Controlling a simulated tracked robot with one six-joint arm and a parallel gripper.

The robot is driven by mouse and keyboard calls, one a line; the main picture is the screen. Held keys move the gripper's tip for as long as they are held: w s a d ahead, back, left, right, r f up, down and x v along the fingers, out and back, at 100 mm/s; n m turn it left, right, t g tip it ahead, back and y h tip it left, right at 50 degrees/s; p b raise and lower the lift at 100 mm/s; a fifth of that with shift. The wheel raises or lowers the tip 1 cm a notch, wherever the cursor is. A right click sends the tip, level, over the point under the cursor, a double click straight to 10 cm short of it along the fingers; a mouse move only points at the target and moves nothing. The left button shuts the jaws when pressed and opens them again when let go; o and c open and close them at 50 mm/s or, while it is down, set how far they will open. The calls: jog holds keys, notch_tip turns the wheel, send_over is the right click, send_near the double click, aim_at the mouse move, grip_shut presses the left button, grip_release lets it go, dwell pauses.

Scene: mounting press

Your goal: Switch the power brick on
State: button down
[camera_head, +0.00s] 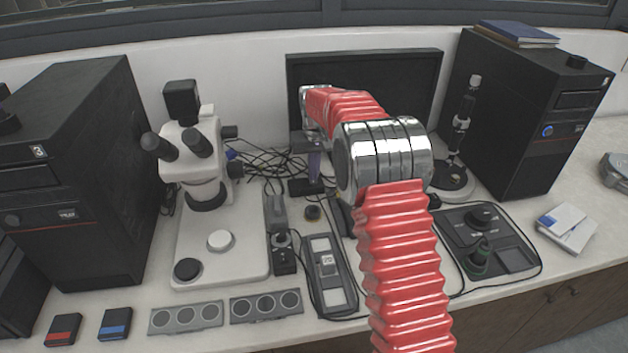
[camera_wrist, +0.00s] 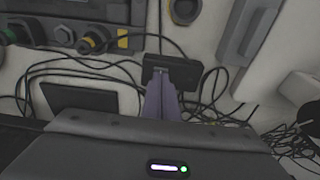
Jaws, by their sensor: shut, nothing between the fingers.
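The power brick appears to be the small black box (camera_head: 306,187) on the bench, behind the middle devices and in front of the cables. In the wrist view, a black box (camera_wrist: 202,79) with cables around it lies just beyond the fingertips. My gripper (camera_head: 314,176) points down at the box, and its fingers are closed together with nothing between them. In the wrist view, the fingertips of my gripper (camera_wrist: 160,80) overlap the box's near left part. I cannot tell whether they touch it. The switch is not clearly visible and may be hidden by the fingers.
Tangled black cables (camera_head: 262,160) lie behind the box. A microscope (camera_head: 200,165) stands to the left, a dark monitor (camera_head: 420,85) behind. A long grey device (camera_head: 329,270) lies in front. A control panel (camera_head: 460,225) is right of my arm.

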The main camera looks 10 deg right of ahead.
jog(key=shift+f, duration=0.55)
dwell(0.7)
jog(key=shift+r, duration=0.15)
notch_tip(320, 180, up, 7)
dwell(1.0)
jog(key=shift+w, duration=0.1)
dwell(0.3)
